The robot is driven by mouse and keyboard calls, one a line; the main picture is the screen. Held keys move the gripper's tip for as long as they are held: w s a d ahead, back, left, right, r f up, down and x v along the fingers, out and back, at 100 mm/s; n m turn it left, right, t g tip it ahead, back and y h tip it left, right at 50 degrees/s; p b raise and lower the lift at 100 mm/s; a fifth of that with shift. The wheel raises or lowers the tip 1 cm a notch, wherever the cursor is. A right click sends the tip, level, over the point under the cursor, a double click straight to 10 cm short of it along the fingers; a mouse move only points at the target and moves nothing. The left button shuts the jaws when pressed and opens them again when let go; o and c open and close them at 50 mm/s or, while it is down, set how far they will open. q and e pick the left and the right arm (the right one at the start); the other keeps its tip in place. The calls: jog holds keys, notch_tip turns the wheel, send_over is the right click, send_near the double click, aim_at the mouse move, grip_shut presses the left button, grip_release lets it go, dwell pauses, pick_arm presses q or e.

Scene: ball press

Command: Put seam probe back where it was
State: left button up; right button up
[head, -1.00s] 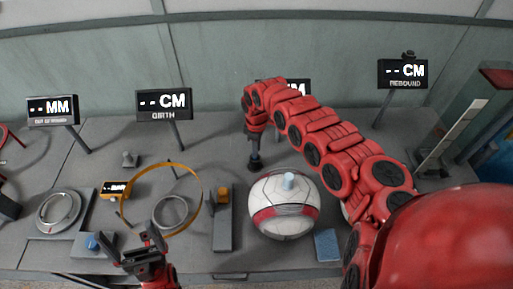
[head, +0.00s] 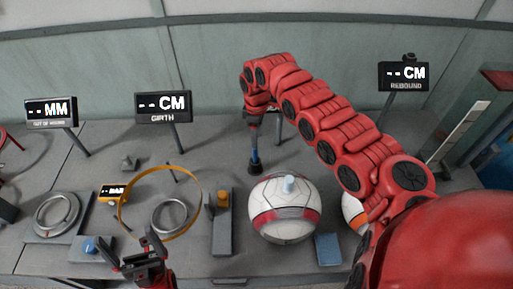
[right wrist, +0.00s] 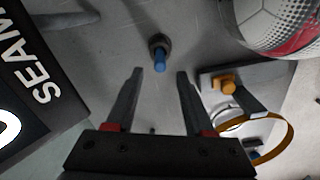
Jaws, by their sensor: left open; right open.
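The seam probe (head: 255,156) has a blue shaft and stands in a dark round holder on the bench, left of and behind the white and red ball (head: 284,208). In the right wrist view the probe's blue end (right wrist: 160,59) sits in the dark ring, just beyond the gap between my fingertips. My right gripper (right wrist: 160,73) is open and empty, above the probe and apart from it. My left gripper (head: 134,246) is open and empty at the front of the bench. The seam sign (right wrist: 40,75) shows at the left of the right wrist view; my arm mostly hides it in the head view.
A yellow hoop (head: 200,202) stands around a grey ring (head: 169,215). Right of it is a grey block with an orange knob (head: 223,200). A blue pad (head: 328,249) lies in front of the ball. Another ball (head: 352,211) is partly behind my right arm.

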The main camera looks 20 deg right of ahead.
jog(key=shift+r, duration=1.9)
